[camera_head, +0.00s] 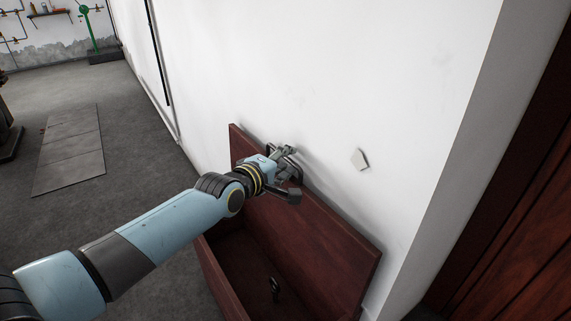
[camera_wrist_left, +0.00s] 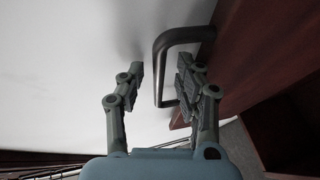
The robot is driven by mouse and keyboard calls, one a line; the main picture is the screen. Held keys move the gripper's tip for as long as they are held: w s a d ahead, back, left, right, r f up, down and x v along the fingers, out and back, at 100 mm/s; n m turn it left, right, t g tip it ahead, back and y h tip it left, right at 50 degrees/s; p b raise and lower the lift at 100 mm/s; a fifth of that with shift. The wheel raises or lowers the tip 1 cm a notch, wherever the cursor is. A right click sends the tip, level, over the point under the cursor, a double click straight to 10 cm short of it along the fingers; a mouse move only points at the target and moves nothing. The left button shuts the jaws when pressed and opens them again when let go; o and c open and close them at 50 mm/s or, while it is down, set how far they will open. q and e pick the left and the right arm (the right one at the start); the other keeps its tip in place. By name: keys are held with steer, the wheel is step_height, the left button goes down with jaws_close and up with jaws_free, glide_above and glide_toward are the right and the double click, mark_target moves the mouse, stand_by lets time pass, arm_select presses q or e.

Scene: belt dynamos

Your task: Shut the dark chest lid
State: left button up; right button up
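The dark red-brown chest (camera_head: 222,285) stands against the white wall in the head view. Its lid (camera_head: 330,240) is open and stands raised near the wall. My left gripper (camera_head: 286,172) is at the upper part of the lid, by its dark handle. In the left wrist view the two fingers of my left gripper (camera_wrist_left: 159,80) are apart, and the bar of the handle (camera_wrist_left: 158,72) shows between them. I see no finger clearly closed on the bar. The lid (camera_wrist_left: 250,50) is at the right there. My right gripper is not in view.
The white wall (camera_head: 300,60) rises close behind the lid. A small dark item (camera_head: 274,287) shows in the chest's open inside. A dark wooden panel (camera_head: 510,240) is at the right. Grey floor (camera_head: 150,200) is open at the left, with a flat plate (camera_head: 70,150) on it.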

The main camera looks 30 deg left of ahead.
arm_select(q)
jaws_close()
stand_by(0.3)
